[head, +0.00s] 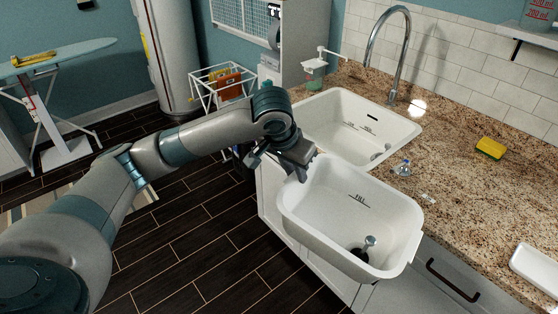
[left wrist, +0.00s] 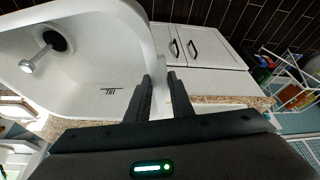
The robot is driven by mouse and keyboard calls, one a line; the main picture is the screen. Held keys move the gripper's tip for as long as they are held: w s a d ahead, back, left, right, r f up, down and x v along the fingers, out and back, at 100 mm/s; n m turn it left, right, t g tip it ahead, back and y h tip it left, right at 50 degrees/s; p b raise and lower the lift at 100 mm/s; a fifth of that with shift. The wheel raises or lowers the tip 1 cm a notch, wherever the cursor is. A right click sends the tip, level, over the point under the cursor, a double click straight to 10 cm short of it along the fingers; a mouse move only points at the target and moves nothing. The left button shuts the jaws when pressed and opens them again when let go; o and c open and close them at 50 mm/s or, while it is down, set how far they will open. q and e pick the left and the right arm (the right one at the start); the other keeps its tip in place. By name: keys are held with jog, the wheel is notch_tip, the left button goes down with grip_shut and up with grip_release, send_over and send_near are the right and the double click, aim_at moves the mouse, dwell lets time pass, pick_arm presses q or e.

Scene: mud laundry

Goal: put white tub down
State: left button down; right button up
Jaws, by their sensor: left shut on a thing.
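The white tub (head: 322,213) is in the middle of the head view, upright or nearly so, in front of the sink and overlapping the counter's front edge. It carries a dark fill mark, and a metal knob-like piece (head: 370,241) shows inside it. My left gripper (head: 301,172) is shut on the tub's rim at its far left corner. In the left wrist view the two fingers (left wrist: 160,88) pinch the tub's wall, and the tub (left wrist: 90,75) fills the left side. Whether its underside touches anything is hidden. My right gripper is not in view.
A white sink (head: 340,112) with a tall faucet (head: 372,42) lies behind the tub. Cabinets stand below; dark floor is open left.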

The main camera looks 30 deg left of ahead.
pick_arm(q)
jog(key=s+d+f+n+b, duration=0.1)
jog(key=s+d+b, duration=0.1)
jog(key=s+d, duration=0.2)
jog(key=shift+s+d+n+y+b, duration=0.3)
jog(key=shift+s+d, duration=0.05)
jog(key=shift+s, duration=0.45)
jog(key=shift+f, duration=0.1)
